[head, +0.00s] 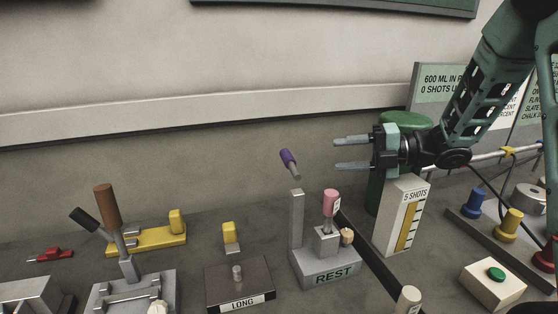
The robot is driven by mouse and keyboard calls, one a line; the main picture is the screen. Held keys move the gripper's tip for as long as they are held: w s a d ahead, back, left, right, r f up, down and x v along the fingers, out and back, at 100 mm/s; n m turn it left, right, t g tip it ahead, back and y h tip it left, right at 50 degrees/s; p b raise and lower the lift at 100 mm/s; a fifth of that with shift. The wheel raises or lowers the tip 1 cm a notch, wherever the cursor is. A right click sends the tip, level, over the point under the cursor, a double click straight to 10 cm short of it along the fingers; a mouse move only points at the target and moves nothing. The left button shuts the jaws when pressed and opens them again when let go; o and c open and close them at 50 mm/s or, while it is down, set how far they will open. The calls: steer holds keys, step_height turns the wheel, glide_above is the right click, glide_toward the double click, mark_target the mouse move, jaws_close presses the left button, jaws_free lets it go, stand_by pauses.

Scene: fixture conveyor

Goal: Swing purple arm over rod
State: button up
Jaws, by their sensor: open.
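The purple arm shows as a purple grip (288,157) on a short grey stem, tilted, above the tall grey post of the fixture labelled REST (333,279). A pink-capped piece (330,202) stands upright on a grey block in that fixture, with a small tan knob (347,236) beside it. I cannot tell which part is the rod. My gripper (337,154) is open and empty, its two fingers pointing left. In the picture it is to the right of the purple grip, apart from it.
A block labelled LONG (241,285) and a brown-handled lever fixture (107,207) stand to the left. A green cylinder (374,190) and a 5 SHOTS gauge (402,215) stand behind and right. A green-button box (493,283) is at lower right.

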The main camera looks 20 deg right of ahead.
mark_target(291, 164)
steer(key=p+x, duration=0.3)
steer(key=x, duration=1.2)
steer(key=shift+f, duration=0.15)
steer(key=shift+a, duration=0.15)
jaws_close()
steer(key=shift+w, duration=0.1)
